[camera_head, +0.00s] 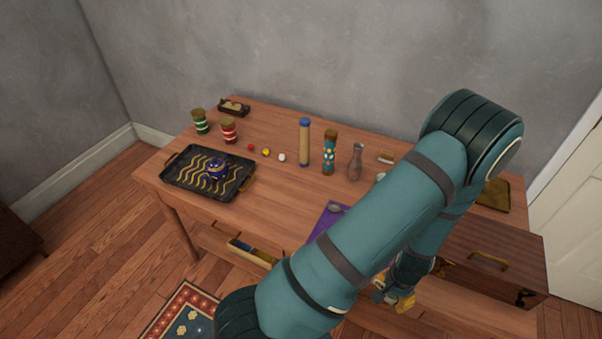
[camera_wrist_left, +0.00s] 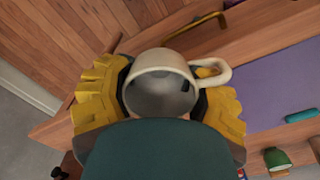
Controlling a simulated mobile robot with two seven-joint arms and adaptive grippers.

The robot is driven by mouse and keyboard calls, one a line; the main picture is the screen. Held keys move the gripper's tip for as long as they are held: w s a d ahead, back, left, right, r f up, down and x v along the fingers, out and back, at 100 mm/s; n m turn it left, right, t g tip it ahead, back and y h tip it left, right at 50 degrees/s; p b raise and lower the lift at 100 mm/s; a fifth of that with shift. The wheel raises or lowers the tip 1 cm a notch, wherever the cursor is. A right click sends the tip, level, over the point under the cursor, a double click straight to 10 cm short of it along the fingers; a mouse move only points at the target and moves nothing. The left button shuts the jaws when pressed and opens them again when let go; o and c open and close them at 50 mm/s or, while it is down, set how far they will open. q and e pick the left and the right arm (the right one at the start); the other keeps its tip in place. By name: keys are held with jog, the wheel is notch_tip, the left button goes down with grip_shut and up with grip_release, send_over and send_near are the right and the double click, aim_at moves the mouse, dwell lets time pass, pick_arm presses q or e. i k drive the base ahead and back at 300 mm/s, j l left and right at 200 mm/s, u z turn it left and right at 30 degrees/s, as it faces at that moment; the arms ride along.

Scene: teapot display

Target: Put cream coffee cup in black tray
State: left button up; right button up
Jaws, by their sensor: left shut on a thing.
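The cream coffee cup (camera_wrist_left: 160,73) shows in the left wrist view between the yellow fingers of my left gripper (camera_wrist_left: 160,105), its handle pointing right. The gripper is shut on it. In the head view my left gripper (camera_head: 398,297) is low at the front of the desk, by the drawers, and partly hidden by my arm; I cannot make out the cup there. The black tray (camera_head: 184,174) lies on the left part of the desktop, with gold wavy lines. A dark blue teapot-like object (camera_head: 217,169) stands on it. My right gripper is not in view.
A drawer (camera_head: 490,262) juts out at the right front, and another open drawer (camera_head: 250,252) is below the desktop. A tall blue-capped cylinder (camera_head: 304,143), a patterned canister (camera_head: 329,153) and a vase (camera_head: 355,162) stand mid-desk. Two striped jars (camera_head: 229,131) stand behind the tray.

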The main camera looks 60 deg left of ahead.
aim_at(194, 157)
jog(key=k+j, duration=0.15)
jog(key=j, duration=0.2)
jog(key=k+j, duration=0.15)
jog(key=j, duration=0.2)
jog(key=k+j, duration=0.15)
jog(key=j, duration=0.2)
jog(key=k+j, duration=0.15)
jog(key=j, duration=0.2)
jog(key=k+j, duration=0.15)
jog(key=j, duration=0.25)
jog(key=k+j, duration=0.15)
jog(key=j, duration=0.2)
jog(key=k+j, duration=0.15)
jog(key=j, duration=0.2)
jog(key=k+j, duration=0.2)
jog(key=j, duration=0.15)
